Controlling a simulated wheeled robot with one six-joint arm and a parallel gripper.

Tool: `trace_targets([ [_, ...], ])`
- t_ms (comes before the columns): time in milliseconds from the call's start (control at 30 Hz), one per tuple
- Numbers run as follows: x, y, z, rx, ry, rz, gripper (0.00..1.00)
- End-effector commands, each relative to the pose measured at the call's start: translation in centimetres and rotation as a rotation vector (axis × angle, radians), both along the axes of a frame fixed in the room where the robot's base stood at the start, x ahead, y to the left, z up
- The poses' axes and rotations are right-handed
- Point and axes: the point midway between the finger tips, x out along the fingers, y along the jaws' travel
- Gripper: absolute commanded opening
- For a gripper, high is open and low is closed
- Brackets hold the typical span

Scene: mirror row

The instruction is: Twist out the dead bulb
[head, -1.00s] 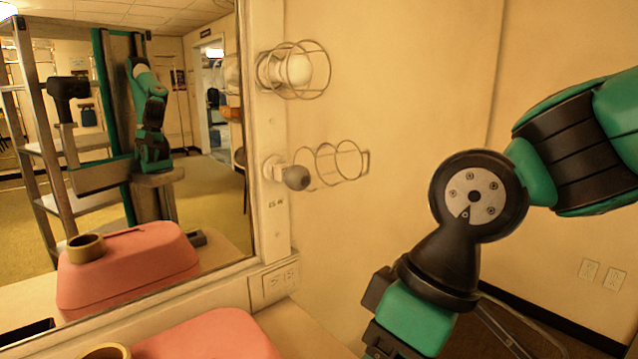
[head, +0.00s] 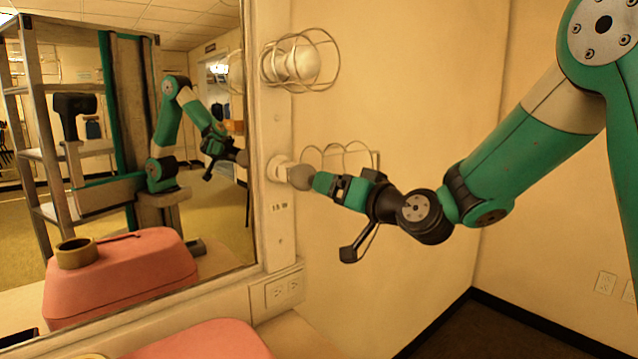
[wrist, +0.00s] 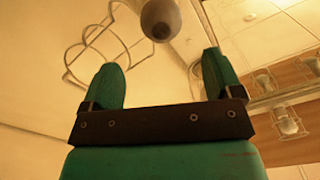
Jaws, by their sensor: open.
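The dead bulb (head: 300,177) is a dull grey globe in the lower socket of the mirror frame; it also shows in the wrist view (wrist: 160,19). My gripper (head: 318,182) points left at the bulb. In the wrist view my gripper (wrist: 162,62) is open and empty, with its green fingers apart. The bulb lies just beyond the fingertips, roughly midway between them. The head view does not show clearly whether anything touches.
A pale bulb in a wire cage (head: 300,62) sits above. The mirror (head: 215,60) on the left reflects my arm and a shelf. The wall area to the right is clear.

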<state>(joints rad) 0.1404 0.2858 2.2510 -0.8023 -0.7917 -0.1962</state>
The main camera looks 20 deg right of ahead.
Motion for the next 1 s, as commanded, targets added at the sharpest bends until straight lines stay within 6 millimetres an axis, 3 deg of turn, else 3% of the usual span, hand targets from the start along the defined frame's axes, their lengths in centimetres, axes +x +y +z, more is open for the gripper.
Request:
trace_targets([
  [700,8.0,3.6,0.3,-0.001,0.003,0.005,0.85],
  [1000,9.9,4.3,0.1,-0.002,0.002,0.004,0.85],
])
